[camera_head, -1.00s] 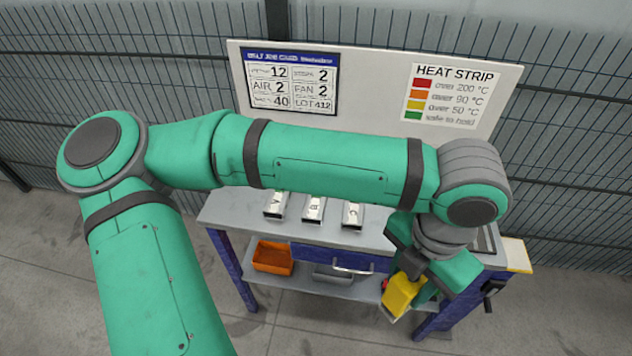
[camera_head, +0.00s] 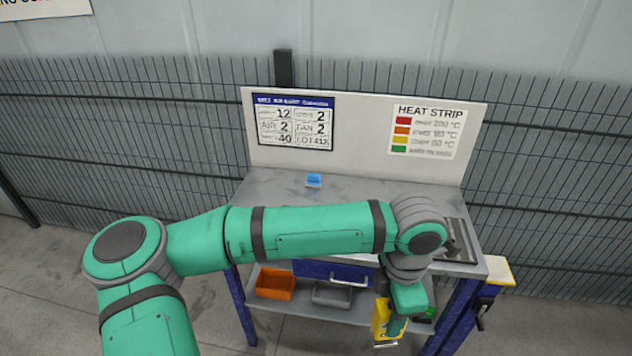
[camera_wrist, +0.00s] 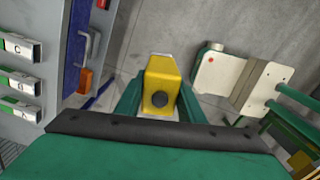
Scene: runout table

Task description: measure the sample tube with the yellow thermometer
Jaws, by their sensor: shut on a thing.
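My gripper (camera_head: 391,318) is shut on the yellow thermometer (camera_head: 380,318) and holds it in front of the table's right side. In the wrist view the yellow thermometer (camera_wrist: 161,78) sits between the two green fingers, with a dark round knob facing the camera. The sample tubes are the likely silver blocks lettered C (camera_wrist: 18,46), B (camera_wrist: 20,82) and A (camera_wrist: 20,108), at the left of the wrist view. My arm hides them in the head view. I cannot tell which is the sample tube.
A small blue item (camera_head: 314,180) lies on the grey table (camera_head: 265,188). An orange bin (camera_head: 275,284) and a grey bin (camera_head: 332,294) stand on the lower shelf. The blue drawer handle (camera_head: 347,281) sticks out. A board with a heat strip (camera_head: 428,130) stands behind.

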